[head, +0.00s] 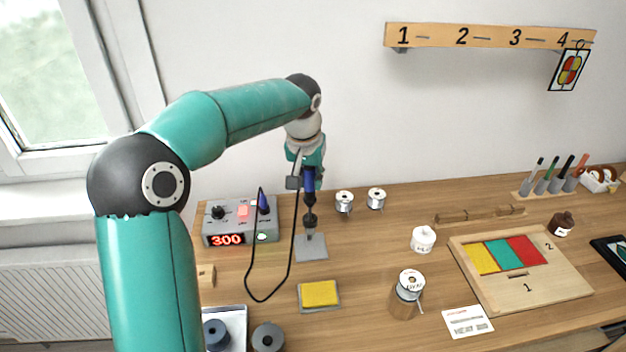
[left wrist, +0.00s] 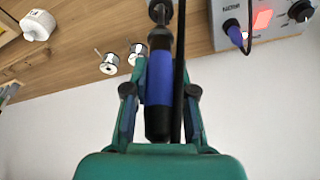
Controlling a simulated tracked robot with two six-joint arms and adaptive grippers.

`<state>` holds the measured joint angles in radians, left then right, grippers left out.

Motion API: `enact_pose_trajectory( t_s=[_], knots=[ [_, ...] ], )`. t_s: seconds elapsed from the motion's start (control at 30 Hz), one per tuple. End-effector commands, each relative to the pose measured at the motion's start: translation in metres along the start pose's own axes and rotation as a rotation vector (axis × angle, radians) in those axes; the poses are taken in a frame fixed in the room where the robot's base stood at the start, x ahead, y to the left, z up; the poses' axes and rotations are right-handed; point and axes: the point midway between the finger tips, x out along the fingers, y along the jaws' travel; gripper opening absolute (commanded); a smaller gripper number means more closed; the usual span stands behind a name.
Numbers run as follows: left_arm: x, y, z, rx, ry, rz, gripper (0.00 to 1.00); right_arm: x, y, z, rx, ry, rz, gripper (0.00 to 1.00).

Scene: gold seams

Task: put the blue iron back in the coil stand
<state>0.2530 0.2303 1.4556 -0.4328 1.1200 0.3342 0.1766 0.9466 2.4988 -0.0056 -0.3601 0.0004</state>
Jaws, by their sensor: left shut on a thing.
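The blue iron (head: 309,181) hangs upright, tip down, in my left gripper (head: 304,172). My left gripper is shut on its blue handle. In the left wrist view the blue iron (left wrist: 158,80) lies between the two fingers of my left gripper (left wrist: 160,92). The coil stand (head: 311,250) has a grey base plate on the table, directly below the iron. The iron's dark front end lines up with the stand's dark upper part; I cannot tell how far the tip is inside the coil. My right gripper is not in view.
The iron's black cable (head: 250,270) loops down left of the stand. The soldering station (head: 228,238), reading 300, is at the left. A yellow sponge (head: 320,293) lies in front of the stand. Two solder spools (head: 344,201) stand behind it to the right.

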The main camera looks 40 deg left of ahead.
Motion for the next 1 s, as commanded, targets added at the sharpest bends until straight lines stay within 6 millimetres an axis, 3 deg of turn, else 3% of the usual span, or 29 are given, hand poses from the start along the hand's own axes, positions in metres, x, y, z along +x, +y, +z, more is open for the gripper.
enact_pose_trajectory(
  t_s=[1.0],
  knots=[
    [0.026, 0.0, 0.007, 0.0, 0.0, 0.0, 0.0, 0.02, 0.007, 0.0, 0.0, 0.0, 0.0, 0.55]
  ],
)
